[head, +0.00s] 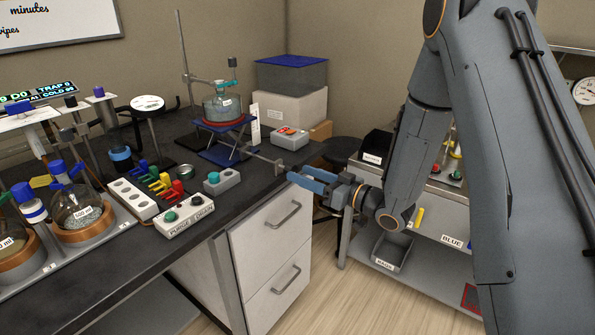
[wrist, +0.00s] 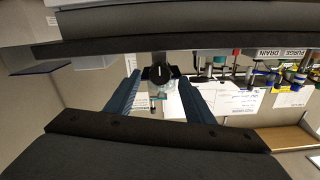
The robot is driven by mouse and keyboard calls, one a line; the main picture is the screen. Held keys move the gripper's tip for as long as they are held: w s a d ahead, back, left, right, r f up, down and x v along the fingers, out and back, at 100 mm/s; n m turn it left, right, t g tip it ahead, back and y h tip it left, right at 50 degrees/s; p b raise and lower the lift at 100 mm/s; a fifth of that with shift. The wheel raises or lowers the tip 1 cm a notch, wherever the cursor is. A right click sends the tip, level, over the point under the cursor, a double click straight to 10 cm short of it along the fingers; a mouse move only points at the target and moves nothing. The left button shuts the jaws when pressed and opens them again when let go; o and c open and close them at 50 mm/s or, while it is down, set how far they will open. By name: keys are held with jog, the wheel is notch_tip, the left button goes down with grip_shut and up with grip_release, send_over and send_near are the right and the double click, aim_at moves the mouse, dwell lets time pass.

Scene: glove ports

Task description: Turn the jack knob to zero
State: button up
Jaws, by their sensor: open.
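The lab jack (head: 222,146) stands on the dark bench with a blue top plate, and a flask of liquid (head: 222,106) is above it. A thin rod runs from the jack toward the bench's right edge and ends in the jack knob (head: 279,167). In the wrist view the knob (wrist: 160,73) is a dark disc with a short white mark, nearly upright in the picture. My gripper (head: 292,176) is open, its blue fingertips close to the knob. In the wrist view the knob appears between the two fingers (wrist: 160,79); contact cannot be told. No scale is readable.
A grey box with red buttons (head: 291,138) stands behind the knob. A grey box with a teal button (head: 221,181) and the purge and drain box (head: 184,215) lie nearer. White drawers (head: 271,230) are below the bench edge.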

jog(key=shift+x, duration=1.45)
jog(key=c, duration=1)
jog(key=shift+c, duration=0.2)
jog(key=shift+n, duration=0.3)
